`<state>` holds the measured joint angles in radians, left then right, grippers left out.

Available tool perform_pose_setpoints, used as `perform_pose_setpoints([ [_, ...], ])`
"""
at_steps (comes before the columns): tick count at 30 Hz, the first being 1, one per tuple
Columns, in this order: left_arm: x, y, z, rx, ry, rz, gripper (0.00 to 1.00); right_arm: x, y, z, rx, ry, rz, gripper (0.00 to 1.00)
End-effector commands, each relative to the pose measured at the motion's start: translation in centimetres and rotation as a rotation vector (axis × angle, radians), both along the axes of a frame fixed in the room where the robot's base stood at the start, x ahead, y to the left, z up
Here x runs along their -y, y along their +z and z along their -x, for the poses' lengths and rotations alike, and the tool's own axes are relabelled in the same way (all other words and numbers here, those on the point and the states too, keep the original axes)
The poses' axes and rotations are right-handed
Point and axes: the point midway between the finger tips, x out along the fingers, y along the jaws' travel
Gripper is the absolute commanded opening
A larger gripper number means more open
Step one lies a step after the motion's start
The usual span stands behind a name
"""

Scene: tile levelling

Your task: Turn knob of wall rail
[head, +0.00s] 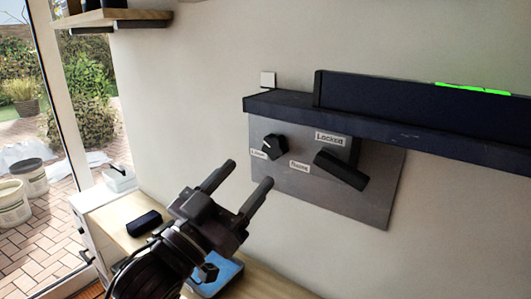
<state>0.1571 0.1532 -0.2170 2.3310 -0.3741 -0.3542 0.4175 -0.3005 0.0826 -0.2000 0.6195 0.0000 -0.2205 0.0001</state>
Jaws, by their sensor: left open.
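The wall rail (420,144) is a dark bar along the wall with a grey plate (373,204) beneath it. A small black knob (275,144) sits at the plate's left, beside a white label too small to read surely. A larger black lever (341,170) sits to its right, under a label reading "Locked". My left gripper (246,173) is open and empty, its two fingers pointing up and right toward the plate. In the picture its fingertips are just below the knob, apart from it. My right gripper is not in view.
A wooden counter (262,284) runs below, with a dark case (144,223) and a blue tray (218,274) on it. A wooden shelf (120,18) hangs at upper left. A green strip (473,88) lies on the rail. A glass door is at left.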

Motion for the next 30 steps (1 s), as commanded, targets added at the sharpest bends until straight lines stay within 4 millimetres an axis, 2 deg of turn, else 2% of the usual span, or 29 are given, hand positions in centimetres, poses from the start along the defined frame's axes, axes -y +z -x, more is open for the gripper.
perform_pose_setpoints([
  [4,1.3,1.4,-1.7,-0.001,0.000,0.003,0.61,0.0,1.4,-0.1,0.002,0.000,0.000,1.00],
  [12,3.5,2.6,-4.5,-0.003,0.003,0.001,0.61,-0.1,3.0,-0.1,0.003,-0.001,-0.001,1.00],
  [24,4.0,2.6,-5.2,-0.002,0.003,-0.001,0.61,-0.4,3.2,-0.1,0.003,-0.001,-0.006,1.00],
  [30,4.0,2.6,-5.2,-0.004,0.004,-0.001,0.35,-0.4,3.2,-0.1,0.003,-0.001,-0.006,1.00],
])
